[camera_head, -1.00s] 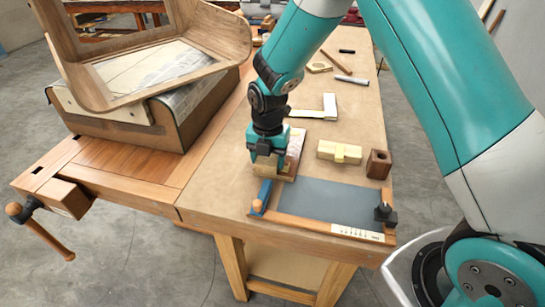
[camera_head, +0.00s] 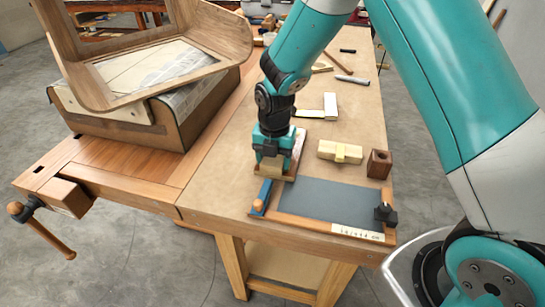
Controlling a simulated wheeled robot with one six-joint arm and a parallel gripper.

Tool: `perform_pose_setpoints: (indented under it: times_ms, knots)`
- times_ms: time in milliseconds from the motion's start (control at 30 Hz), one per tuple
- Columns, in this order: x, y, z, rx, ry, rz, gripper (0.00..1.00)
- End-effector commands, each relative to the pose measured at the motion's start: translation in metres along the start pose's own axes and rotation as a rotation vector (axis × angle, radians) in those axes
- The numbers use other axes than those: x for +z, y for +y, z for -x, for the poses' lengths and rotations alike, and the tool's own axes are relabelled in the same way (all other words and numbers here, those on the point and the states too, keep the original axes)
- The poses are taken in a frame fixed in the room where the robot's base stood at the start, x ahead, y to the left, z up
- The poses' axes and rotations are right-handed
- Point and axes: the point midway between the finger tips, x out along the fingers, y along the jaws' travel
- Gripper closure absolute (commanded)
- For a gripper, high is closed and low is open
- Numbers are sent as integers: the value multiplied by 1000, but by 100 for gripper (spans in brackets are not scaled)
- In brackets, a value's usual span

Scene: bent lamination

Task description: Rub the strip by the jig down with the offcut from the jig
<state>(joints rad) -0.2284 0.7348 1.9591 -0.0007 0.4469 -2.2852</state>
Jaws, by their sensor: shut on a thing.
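My gripper (camera_head: 270,154) is shut on a tan wooden block (camera_head: 268,171), which looks like the offcut. The block is low over the left side of a brown board or strip (camera_head: 298,152); I cannot tell whether they touch. My gripper hides much of the strip. Just in front lies a flat dark grey panel (camera_head: 325,201) with wooden edging, a blue piece (camera_head: 262,195) at its left and a black knob (camera_head: 385,213) at its right corner. I cannot tell for sure which thing is the jig.
A pale block with a crosspiece (camera_head: 340,151) and a dark brown holed block (camera_head: 379,164) stand right of my gripper. A square (camera_head: 329,105) and a marker-like tool (camera_head: 352,79) lie behind. A curved wooden frame (camera_head: 160,75) rests on a box at left.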

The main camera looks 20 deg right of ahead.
Motion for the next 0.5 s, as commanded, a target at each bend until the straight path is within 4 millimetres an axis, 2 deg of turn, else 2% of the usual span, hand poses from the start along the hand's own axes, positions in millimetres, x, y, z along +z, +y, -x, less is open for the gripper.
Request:
perform_pose_setpoints:
  times_ms: [167, 500]
  knots:
    - [0, 0, 5, -1, 0, 0, 66]
    - [0, 0, 34, 0, 0, 0, 66]
